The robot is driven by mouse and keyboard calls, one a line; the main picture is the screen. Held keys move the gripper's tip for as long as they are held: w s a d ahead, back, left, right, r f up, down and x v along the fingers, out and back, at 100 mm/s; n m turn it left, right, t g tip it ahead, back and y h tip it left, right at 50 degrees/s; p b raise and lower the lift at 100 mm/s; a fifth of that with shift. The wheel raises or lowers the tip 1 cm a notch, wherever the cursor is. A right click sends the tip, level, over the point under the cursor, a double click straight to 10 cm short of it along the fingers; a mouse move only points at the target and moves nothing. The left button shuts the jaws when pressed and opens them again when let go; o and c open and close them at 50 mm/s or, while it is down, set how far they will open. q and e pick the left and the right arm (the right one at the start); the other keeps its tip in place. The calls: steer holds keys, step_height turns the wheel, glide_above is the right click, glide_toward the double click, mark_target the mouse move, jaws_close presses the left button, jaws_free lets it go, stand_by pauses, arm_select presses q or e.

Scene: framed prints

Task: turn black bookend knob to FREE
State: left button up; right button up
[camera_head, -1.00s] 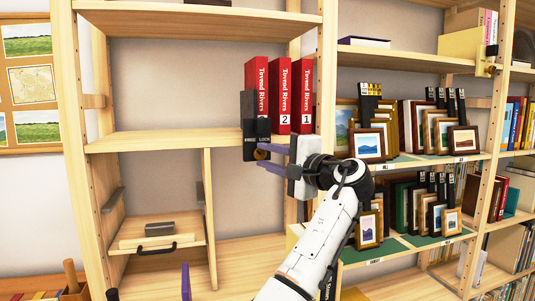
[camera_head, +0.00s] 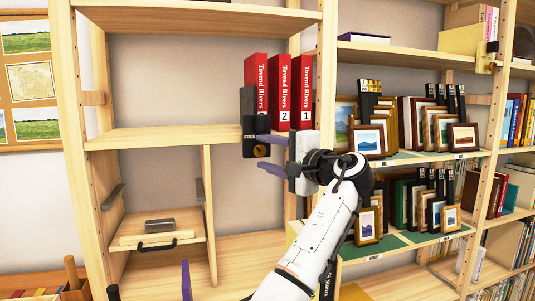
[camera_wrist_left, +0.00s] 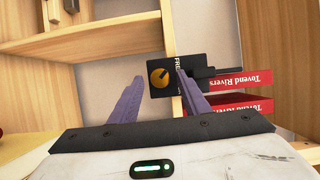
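The black bookend (camera_head: 249,105) stands on the shelf against the left end of the red books. Its label plate hangs over the shelf's front edge and carries a round brass knob (camera_head: 262,151). The word FREE shows at the plate's left; a finger covers the LOCK label in the head view. In the left wrist view the knob (camera_wrist_left: 159,77) has a dark mark, whose setting I cannot tell surely. My left gripper (camera_head: 268,153) is open, its purple fingers either side of the knob with gaps. My right gripper (camera_head: 149,287) shows only two spread fingertips at the bottom left.
Red books (camera_head: 279,95) stand right of the bookend. A wooden upright divides this bay from shelves of framed prints (camera_head: 367,140) on the right. The shelf left of the bookend is bare.

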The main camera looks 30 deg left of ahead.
arm_select(q)
steer(key=v, duration=1)
steer(key=shift+b, duration=0.45)
steer(key=shift+d, duration=0.1)
